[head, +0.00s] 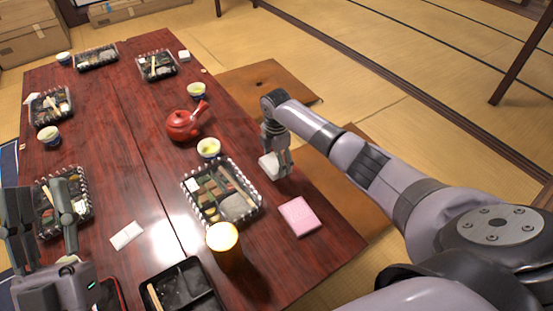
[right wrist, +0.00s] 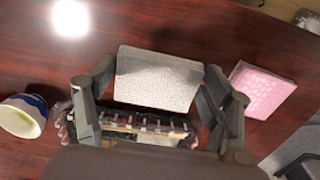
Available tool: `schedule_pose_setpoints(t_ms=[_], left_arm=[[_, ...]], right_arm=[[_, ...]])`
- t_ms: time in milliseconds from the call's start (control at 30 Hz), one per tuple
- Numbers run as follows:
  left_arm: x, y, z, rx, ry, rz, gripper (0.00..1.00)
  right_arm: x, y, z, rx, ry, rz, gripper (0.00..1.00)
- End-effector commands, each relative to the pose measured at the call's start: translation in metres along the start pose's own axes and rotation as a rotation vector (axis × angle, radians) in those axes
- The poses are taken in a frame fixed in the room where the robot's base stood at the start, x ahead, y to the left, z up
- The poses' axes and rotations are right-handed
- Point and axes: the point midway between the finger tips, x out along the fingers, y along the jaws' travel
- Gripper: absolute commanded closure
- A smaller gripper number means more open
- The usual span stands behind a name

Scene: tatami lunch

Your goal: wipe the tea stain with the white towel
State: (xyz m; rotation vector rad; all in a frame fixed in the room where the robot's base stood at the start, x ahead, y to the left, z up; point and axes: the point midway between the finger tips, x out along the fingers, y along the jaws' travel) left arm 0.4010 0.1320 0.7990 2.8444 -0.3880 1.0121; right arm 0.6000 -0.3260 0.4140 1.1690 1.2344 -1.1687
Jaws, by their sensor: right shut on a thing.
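The white towel (head: 269,166) is a folded, textured block. My right gripper (head: 277,160) is shut on it near the right edge of the dark red table (head: 130,170). My left gripper (head: 42,210) is open and empty over the table's near left side. I cannot make out a tea stain; bright glare covers part of the tabletop.
A lunch box (head: 212,218), a pink folded cloth (head: 299,216) and a tea cup (head: 209,148) are near my right gripper. A red teapot (head: 183,126) stands farther back. A white napkin (head: 126,235) lies left.

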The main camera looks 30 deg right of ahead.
Motion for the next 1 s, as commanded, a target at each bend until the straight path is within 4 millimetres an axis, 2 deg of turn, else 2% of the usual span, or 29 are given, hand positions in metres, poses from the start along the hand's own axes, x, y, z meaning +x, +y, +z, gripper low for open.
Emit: schedule_pose_setpoints(t_ms=[467,1000], left_arm=[[-0.004,-0.005,0.042,0.01,-0.24,-0.01,0.63],[-0.025,-0.013,0.086,0.02,-0.515,-0.025,0.63]], right_arm=[[-0.008,-0.001,-0.003,0.001,0.0,0.0,0.48],[-0.017,-0.002,-0.006,0.003,0.0,0.0,0.48]])
